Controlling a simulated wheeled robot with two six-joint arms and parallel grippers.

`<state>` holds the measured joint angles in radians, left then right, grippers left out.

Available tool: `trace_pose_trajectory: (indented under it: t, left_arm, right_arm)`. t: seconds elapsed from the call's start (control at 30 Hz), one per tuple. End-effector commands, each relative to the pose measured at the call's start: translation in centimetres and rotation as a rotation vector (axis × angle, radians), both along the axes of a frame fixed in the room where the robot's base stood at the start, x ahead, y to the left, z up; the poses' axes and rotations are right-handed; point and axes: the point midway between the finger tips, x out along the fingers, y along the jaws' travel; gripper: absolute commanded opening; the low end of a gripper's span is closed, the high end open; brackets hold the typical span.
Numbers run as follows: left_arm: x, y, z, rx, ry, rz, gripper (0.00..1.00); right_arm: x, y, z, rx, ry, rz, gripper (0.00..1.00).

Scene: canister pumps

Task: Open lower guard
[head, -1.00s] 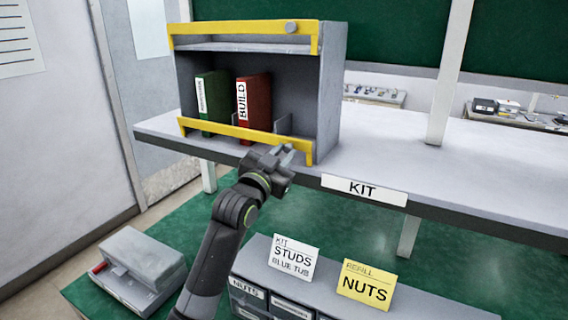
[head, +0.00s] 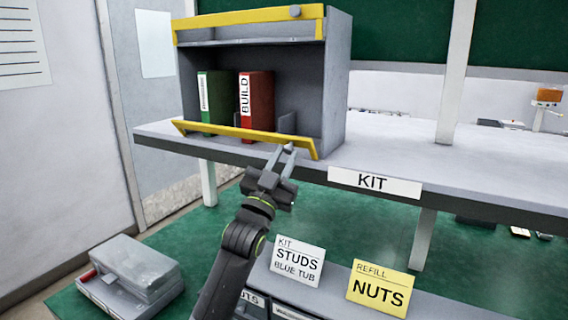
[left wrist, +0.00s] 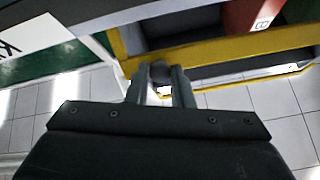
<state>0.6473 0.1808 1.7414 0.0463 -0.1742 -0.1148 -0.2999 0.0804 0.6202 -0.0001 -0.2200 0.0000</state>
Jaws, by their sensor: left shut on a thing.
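The lower guard (head: 222,133) is a yellow frame across the bottom front of the grey cabinet (head: 338,85). It leans outward at its top edge. My left gripper (head: 284,153) is at the right part of this guard, in front of it. In the left wrist view, its fingers (left wrist: 162,85) are shut on a round grey knob (left wrist: 161,74) beside the yellow guard (left wrist: 225,47). In the head view the gripper hides that knob. My right gripper is not in view.
The upper yellow guard (head: 245,16) with its own knob (head: 295,11) spans the cabinet top. A green binder (head: 214,95) and red binder (head: 258,98) stand inside. The KIT label (head: 374,182) is on the shelf edge. Sign cards (head: 298,262) stand below.

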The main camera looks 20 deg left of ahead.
Motion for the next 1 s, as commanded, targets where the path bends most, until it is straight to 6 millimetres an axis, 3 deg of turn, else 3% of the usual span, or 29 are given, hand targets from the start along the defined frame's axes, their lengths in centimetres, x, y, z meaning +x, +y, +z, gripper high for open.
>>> trace_pose_trajectory:
  t: [0.33, 0.37, 0.53, 0.83, 1.0]
  left_arm:
    - [0.0, 0.0, 0.0, -0.001, -0.001, 0.000, 0.00]
    - [0.0, 0.0, 0.0, -0.001, -0.001, 0.000, 0.22]
    - [0.0, 0.0, 0.0, -0.001, -0.001, 0.000, 0.43]
    - [-0.1, 0.0, -0.1, -0.001, -0.001, 0.001, 0.43]
    - [-1.4, 0.3, -1.3, -0.001, 0.000, 0.000, 0.43]
  right_arm:
    - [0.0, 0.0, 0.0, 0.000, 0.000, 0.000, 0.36]
    - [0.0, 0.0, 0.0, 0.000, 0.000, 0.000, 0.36]
    - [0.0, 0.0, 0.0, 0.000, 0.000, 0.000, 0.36]
    - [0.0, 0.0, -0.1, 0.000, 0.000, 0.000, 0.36]
    - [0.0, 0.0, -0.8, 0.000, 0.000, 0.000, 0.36]
